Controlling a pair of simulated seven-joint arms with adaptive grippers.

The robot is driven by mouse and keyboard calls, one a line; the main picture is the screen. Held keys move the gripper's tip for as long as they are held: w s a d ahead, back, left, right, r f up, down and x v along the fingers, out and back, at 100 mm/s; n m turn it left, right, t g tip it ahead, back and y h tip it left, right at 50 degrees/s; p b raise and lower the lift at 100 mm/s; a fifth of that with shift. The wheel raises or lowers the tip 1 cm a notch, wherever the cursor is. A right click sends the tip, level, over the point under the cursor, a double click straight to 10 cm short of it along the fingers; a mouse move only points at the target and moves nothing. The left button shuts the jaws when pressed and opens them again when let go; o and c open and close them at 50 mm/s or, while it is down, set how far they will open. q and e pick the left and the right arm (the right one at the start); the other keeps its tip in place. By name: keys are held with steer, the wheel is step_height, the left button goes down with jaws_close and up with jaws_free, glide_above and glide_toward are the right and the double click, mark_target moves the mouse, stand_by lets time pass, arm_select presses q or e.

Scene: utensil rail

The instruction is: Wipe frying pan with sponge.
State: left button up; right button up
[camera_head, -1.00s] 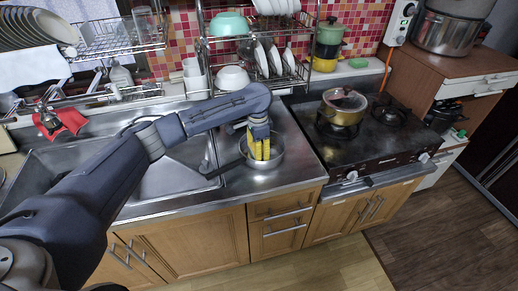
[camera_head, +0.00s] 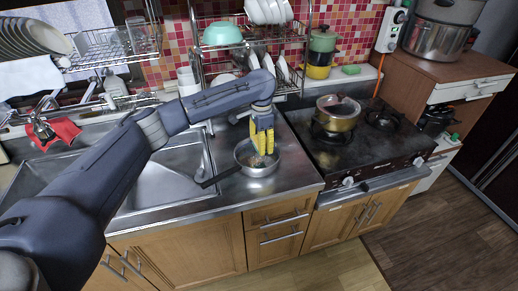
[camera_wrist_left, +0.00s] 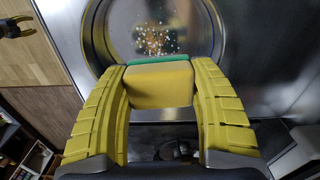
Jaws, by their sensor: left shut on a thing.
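The frying pan (camera_head: 244,152) is a round metal pan on the counter between sink and stove, its dark handle pointing left. In the left wrist view the pan (camera_wrist_left: 97,30) has light crumbs (camera_wrist_left: 155,38) on its floor. My left gripper (camera_head: 262,150), with yellow fingers, is over the pan. It is shut on a yellow sponge (camera_wrist_left: 160,86) with a green layer on its far face. Whether the sponge touches the pan is unclear. What seems to be my right gripper (camera_wrist_left: 15,27) shows small and cropped at the wrist view's top left; its opening is unclear.
The sink (camera_head: 165,185) lies left of the pan. The stove (camera_head: 365,145) with a lidded pot (camera_head: 337,122) stands right. A dish rack (camera_head: 205,60) with bowls and plates is behind. A red cloth (camera_head: 55,132) hangs near the tap.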

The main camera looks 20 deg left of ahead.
arm_select(q)
steer(key=shift+r, duration=1.3)
steer(key=shift+s+f, duration=0.1)
steer(key=shift+f, duration=0.1)
